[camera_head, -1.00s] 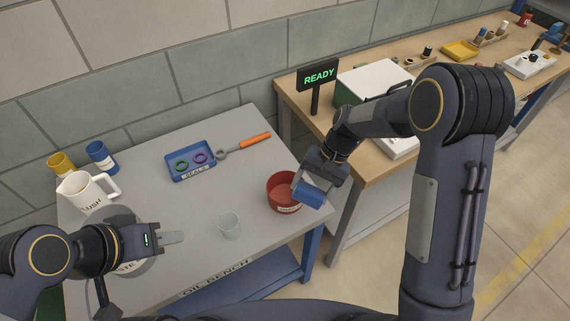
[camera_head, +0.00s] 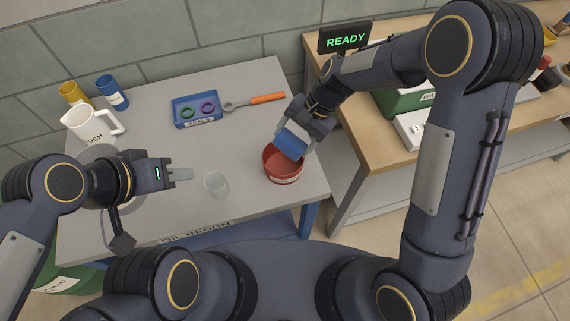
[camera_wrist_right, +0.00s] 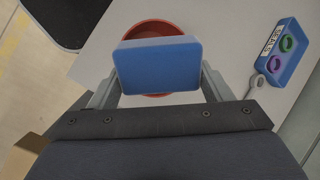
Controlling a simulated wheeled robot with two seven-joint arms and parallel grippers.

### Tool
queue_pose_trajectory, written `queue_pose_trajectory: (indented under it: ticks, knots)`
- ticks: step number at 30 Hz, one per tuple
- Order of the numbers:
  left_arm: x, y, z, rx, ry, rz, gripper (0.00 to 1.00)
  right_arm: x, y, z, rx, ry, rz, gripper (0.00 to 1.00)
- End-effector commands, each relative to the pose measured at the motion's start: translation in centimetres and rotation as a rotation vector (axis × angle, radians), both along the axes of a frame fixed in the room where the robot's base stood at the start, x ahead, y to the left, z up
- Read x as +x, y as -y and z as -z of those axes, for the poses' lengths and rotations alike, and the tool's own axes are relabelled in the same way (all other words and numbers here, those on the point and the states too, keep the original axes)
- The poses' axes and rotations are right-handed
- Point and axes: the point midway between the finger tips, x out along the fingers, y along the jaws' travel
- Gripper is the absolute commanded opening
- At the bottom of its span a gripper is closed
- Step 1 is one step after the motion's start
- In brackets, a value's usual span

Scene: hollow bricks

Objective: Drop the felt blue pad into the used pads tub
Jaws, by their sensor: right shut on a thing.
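The blue felt pad (camera_head: 291,141) is a flat block held between the fingers of my right gripper (camera_head: 299,138). In the right wrist view the pad (camera_wrist_right: 158,66) sits between both fingers and covers part of the red tub (camera_wrist_right: 150,28). In the head view the red tub (camera_head: 283,176), with a label on its front, stands near the right edge of the grey bench. The pad is over the tub's back right side, apparently above the rim. My left gripper (camera_head: 181,174) is over the bench's left part, its finger gap not readable.
On the grey bench (camera_head: 240,100) are a clear cup (camera_head: 216,183), a blue SEALS tray (camera_head: 196,110), an orange-handled wrench (camera_head: 255,101), a white jug (camera_head: 92,122), and yellow and blue cups. A wooden bench (camera_head: 360,150) with a READY sign (camera_head: 345,40) stands right.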

Motion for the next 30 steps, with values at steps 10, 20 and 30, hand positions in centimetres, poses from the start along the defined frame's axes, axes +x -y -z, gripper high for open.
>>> queue_pose_trajectory:
  ticks: [10, 20, 30]
  knots:
    - [0.00, 0.00, 1.28, 0.000, 0.000, 0.000, 0.34, 0.00, 0.00, 1.64, 0.000, 0.000, 0.000, 0.54]
    - [0.00, 0.00, 1.27, 0.000, 0.000, 0.000, 0.34, 0.00, 0.00, 1.61, 0.000, 0.000, 0.000, 0.97]
    - [0.00, 0.00, 1.43, 0.000, 0.000, 0.000, 0.34, 0.23, 0.34, 0.91, 0.002, 0.003, 0.001, 0.97]
